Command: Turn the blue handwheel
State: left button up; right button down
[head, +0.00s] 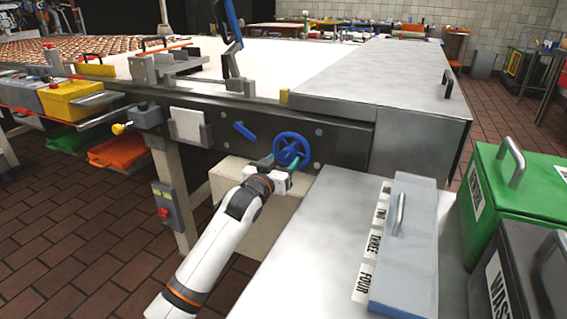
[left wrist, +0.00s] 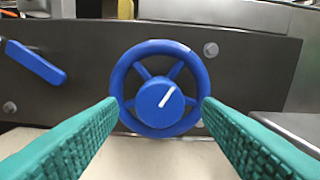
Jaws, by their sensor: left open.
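The blue handwheel (head: 291,149) is mounted on the dark side panel of the conveyor machine in the head view. In the left wrist view the handwheel (left wrist: 158,88) faces me, with several spokes and a white line on its hub pointing up and right. My left gripper (head: 280,168) is at the wheel. Its two green fingers (left wrist: 160,112) are open, one on each side of the wheel's rim. The fingertips look very near the rim; I cannot tell whether they touch it. My right gripper is not in view.
A blue lever (left wrist: 36,62) sits on the panel left of the wheel. A steel table (head: 330,215) with a grey lidded box (head: 405,245) stands to the right, beside green (head: 520,190) and dark bins. A red-button control box (head: 166,205) is at left.

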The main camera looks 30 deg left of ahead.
pick_arm(q)
jog(key=shift+w, duration=0.85)
jog(key=shift+c, duration=0.3)
jog(key=c, duration=0.9)
